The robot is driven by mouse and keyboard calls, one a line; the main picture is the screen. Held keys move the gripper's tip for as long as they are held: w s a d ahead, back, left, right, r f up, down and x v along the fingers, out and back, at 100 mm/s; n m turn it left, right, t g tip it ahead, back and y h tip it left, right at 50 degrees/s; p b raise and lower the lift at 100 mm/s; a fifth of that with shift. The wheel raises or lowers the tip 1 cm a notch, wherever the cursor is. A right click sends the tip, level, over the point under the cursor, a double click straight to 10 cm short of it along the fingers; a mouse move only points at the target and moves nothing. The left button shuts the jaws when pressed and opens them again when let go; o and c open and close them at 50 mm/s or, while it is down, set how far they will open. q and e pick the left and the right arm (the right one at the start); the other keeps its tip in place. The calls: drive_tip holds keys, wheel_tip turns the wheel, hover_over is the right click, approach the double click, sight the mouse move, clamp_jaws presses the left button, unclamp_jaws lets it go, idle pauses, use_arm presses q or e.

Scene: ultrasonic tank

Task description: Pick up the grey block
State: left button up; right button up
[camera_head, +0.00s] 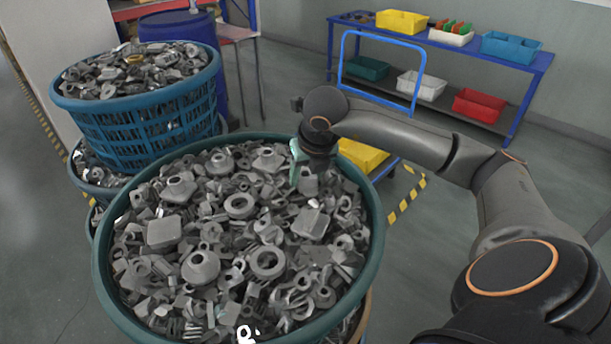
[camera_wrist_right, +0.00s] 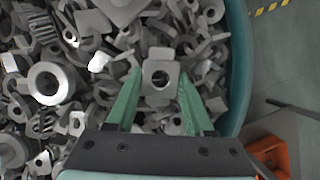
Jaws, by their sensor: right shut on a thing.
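My right gripper (camera_head: 301,172) reaches down into the big green basket (camera_head: 376,215), near its right rim in the head view. In the right wrist view its two green fingers (camera_wrist_right: 160,84) stand on either side of a grey metal block (camera_wrist_right: 161,68) with a round hole in its middle. The fingers are shut on this block. Many similar grey parts lie around and under it, so I cannot tell whether it is clear of the pile. My left gripper is not in view.
A blue basket (camera_head: 128,128) of metal parts stands at the back left, in front of a blue drum (camera_head: 178,25). A blue shelf cart (camera_head: 470,52) with coloured bins is at the back right. A yellow bin (camera_head: 362,155) sits behind the green basket. The floor between is open.

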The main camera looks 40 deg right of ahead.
clamp_jaws()
drive_tip(key=shift+r, duration=0.15)
